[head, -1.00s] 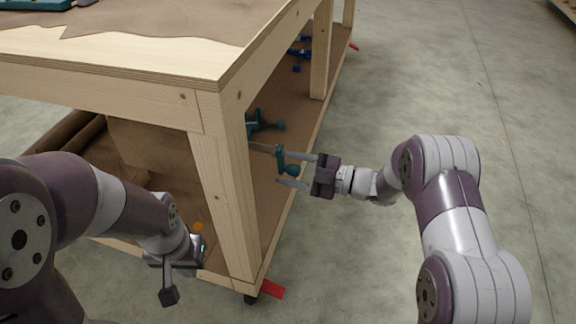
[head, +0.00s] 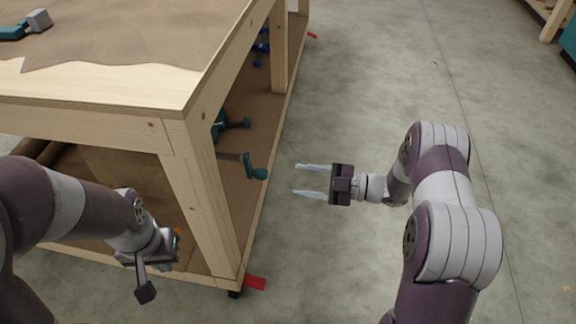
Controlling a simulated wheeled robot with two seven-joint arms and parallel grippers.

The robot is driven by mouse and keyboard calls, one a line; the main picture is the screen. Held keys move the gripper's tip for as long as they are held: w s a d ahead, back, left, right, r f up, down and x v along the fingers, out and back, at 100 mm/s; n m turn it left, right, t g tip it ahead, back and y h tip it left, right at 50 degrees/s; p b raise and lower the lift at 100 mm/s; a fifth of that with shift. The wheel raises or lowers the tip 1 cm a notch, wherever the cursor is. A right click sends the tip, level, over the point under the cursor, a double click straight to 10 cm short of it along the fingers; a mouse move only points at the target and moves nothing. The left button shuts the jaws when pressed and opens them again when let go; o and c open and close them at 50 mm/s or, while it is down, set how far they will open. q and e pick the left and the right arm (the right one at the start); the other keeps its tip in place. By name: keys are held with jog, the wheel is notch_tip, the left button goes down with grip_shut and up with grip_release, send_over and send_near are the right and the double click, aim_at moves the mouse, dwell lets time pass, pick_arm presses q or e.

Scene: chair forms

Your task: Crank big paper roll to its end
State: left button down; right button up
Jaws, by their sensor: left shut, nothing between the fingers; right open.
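The teal crank handle (head: 254,168) sticks out from the right side of the wooden workbench, on a thin shaft past the front leg. The big paper roll (head: 48,152) lies partly in view on the bench's lower level at the left, mostly hidden by my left arm and the bench top. Brown paper (head: 125,175) hangs below the top. My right gripper (head: 310,180) is open and empty, fingers pointing left, apart from the crank and to its right. My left gripper (head: 144,292) is shut and empty in front of the bench, low at the left.
The bench leg (head: 200,205) stands between my two grippers. A red caster lever (head: 254,283) juts out at its foot. Teal (head: 234,124) and blue (head: 261,47) clamp-like tools sit on the lower shelf. Concrete floor (head: 350,90) to the right is clear.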

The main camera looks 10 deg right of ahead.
aim_at(256, 173)
jog(key=w+a+m, duration=0.1)
jog(key=a+m, duration=0.2)
jog(key=w+a+m, duration=0.1)
jog(key=a+m, duration=0.2)
jog(key=a, duration=0.1)
jog(key=w+a+m, duration=0.2)
jog(key=a, duration=0.1)
jog(key=shift+a+f+m, duration=0.25)
jog(key=shift+f+m, duration=0.1)
jog(key=shift+m, duration=0.05)
jog(key=shift+w+a+r, duration=0.1)
jog(key=shift+w+a, duration=0.05)
jog(key=shift+a, duration=0.35)
pick_arm(q)
jog(key=r, duration=0.2)
jog(key=d+r, duration=0.1)
jog(key=shift+w+d+r, duration=0.1)
jog(key=shift+w+r, duration=0.05)
jog(key=shift+w, duration=0.1)
pick_arm(e)
grip_shut()
